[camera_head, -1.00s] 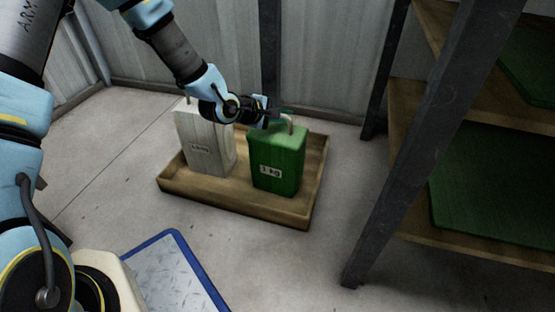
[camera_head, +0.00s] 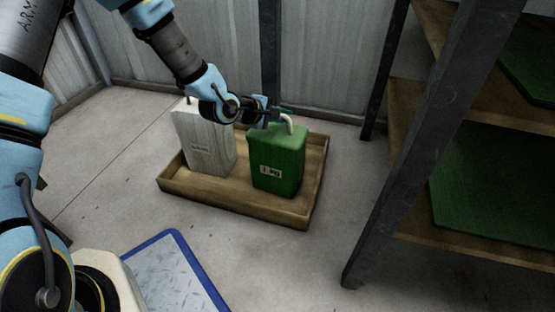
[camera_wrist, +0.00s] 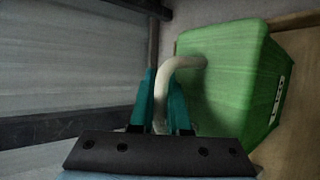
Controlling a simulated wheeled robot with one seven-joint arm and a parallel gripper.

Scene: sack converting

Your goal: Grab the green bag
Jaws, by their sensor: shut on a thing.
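The green bag (camera_head: 277,160) stands in a wooden tray (camera_head: 240,199). It has a white label on its front and a pale curved handle (camera_head: 289,121) on top. In the wrist view the handle (camera_wrist: 168,82) passes between the teal fingers of my gripper (camera_wrist: 163,98), and the green bag (camera_wrist: 228,80) is just beyond to the right. My gripper (camera_head: 283,115) is shut on the handle at the top of the bag. The bag looks to be still resting in the tray. Part of the handle is hidden by the fingers.
A shelf rack with a dark post (camera_head: 420,150) and green mats (camera_head: 490,185) stands to the right. A corrugated wall (camera_head: 320,60) is close behind.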

